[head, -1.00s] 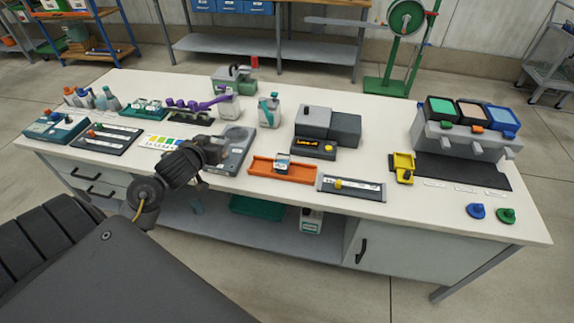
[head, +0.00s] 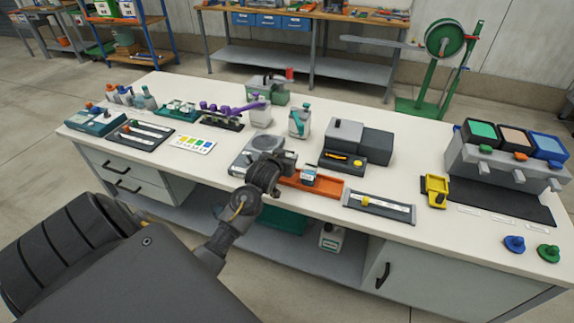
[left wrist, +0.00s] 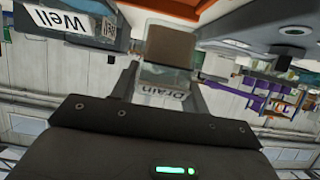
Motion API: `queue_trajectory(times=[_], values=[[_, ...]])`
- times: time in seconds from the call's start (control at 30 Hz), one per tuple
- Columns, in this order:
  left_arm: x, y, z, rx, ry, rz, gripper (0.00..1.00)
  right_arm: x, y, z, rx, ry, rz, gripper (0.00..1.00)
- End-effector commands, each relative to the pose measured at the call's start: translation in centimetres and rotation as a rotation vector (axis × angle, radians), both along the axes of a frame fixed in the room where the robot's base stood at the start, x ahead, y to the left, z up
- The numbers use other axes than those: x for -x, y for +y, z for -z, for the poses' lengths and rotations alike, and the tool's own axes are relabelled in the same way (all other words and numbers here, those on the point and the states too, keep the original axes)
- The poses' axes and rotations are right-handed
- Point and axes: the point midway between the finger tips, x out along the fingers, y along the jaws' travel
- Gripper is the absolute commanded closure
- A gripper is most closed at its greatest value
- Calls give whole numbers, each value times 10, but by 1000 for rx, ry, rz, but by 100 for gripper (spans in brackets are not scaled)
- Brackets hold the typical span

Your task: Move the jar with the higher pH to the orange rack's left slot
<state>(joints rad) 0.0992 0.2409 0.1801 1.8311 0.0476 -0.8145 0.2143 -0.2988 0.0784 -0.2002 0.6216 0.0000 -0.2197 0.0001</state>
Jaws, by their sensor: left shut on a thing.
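The orange rack (head: 328,188) lies near the table's front edge. A small jar with a pale label (head: 308,177) stands in it, right of my left gripper. My left gripper (head: 286,159) is over the rack's left end, its wrist hiding that part. In the left wrist view the left gripper (left wrist: 165,90) is shut on a clear jar labelled "Drain" (left wrist: 165,78) with a brownish end. A "Well" label (left wrist: 60,32) shows at that view's upper left, apart from the held jar. I cannot tell whether the held jar touches the rack. My right gripper is not in view.
A grey device with a round plate (head: 250,145) stands left of the rack. A dark grey meter with a yellow display (head: 343,160) stands behind it; its reading is too small to read. A grey tray with a slider (head: 380,207) is at the right.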

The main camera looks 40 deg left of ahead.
Motion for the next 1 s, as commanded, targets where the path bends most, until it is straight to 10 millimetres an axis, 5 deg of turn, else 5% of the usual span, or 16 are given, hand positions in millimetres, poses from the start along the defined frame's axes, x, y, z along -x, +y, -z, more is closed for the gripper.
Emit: queue_trajectory(times=[0.33,0.77,0.8,0.93,1.0], values=[[-4,-2,33,0,1,-1,79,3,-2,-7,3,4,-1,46],[-4,-2,40,0,0,0,79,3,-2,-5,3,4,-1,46],[-4,-2,40,-1,0,0,50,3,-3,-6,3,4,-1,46],[-4,-2,40,-1,0,0,33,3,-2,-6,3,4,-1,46],[-4,-2,40,-1,0,0,33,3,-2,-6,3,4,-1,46]])
